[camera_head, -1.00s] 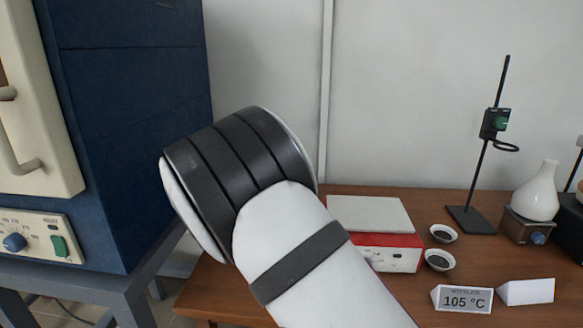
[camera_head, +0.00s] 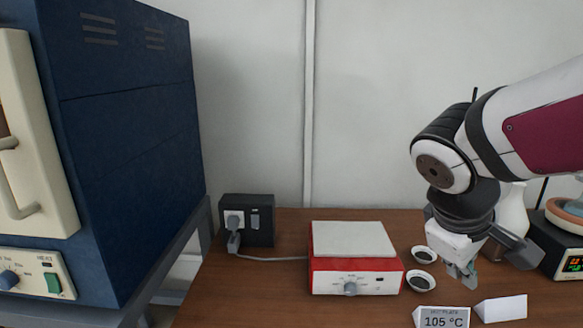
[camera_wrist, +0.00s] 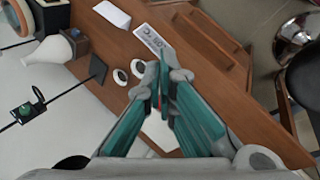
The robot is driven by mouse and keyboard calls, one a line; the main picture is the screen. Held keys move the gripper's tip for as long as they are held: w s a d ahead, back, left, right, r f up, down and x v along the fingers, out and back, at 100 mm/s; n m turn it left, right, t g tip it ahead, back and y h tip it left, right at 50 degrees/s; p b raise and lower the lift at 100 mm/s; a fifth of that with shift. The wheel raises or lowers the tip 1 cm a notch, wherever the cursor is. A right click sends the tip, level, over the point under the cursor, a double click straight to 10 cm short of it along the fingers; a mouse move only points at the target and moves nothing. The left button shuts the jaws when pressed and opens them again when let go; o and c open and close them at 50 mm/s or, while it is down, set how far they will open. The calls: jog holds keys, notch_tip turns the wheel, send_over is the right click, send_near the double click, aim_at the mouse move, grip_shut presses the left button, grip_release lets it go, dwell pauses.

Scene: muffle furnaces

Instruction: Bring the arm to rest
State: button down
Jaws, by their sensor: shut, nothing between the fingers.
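My gripper (camera_head: 468,270) hangs at the right of the head view, pointing down above the wooden table, near the small dishes and the label cards. In the wrist view its teal fingers (camera_wrist: 160,95) meet at the tips with nothing between them. My arm comes in from the right edge and bends at a dark joint above the gripper. Part of the stand and flask behind is hidden by my arm.
A red and white hotplate (camera_head: 352,262) sits mid-table. Two dishes (camera_head: 422,281), a "105 °C" card (camera_head: 441,317) and a blank card (camera_head: 502,308) lie near the gripper. A blue furnace (camera_head: 125,150) stands left. A black socket box (camera_head: 248,220) is at the back.

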jog(key=s+a+r+m+y+p, duration=0.1)
jog(key=s+a+m+y, duration=0.1)
jog(key=s, duration=0.5)
jog(key=s+a+m+t+y, duration=0.1)
jog(key=s+a+m+y, duration=0.2)
jog(key=s, duration=0.4)
jog(key=shift+a+r+m+p, duration=0.35)
jog(key=shift+a+r+m, duration=0.05)
jog(key=shift+a, duration=0.35)
jog(key=shift+s, duration=0.1)
